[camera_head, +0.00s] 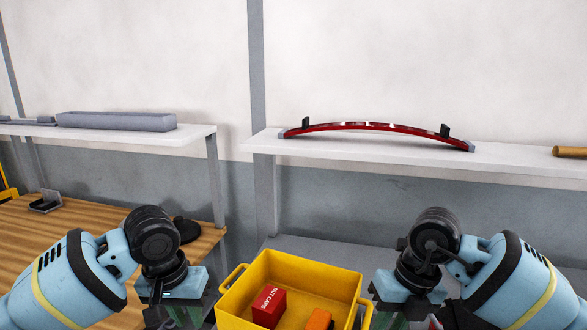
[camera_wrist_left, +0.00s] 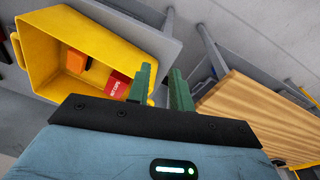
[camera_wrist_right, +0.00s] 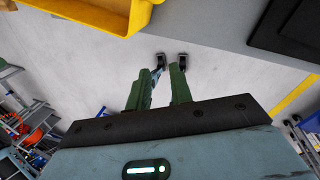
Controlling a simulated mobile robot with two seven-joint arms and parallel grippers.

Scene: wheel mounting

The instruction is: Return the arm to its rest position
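My left gripper (camera_wrist_left: 161,80) shows two green fingers with a gap between them and nothing in it. In the head view it is low, left of the yellow bin (camera_head: 237,304), its fingers partly cut off by the bottom edge. My right gripper (camera_wrist_right: 160,80) also has its green fingers apart and empty. In the head view it is low, just right of the bin. Both arms come in bent from the lower corners, roughly mirrored. The yellow bin also shows in the left wrist view (camera_wrist_left: 38,64), beside the left fingers.
The bin holds a red box (camera_head: 269,306) and an orange block (camera_head: 319,319). A red curved bar (camera_head: 370,126) lies on the right white shelf (camera_head: 505,163). A grey tray (camera_head: 115,121) sits on the left shelf. A wooden table (camera_head: 90,220) stands at left.

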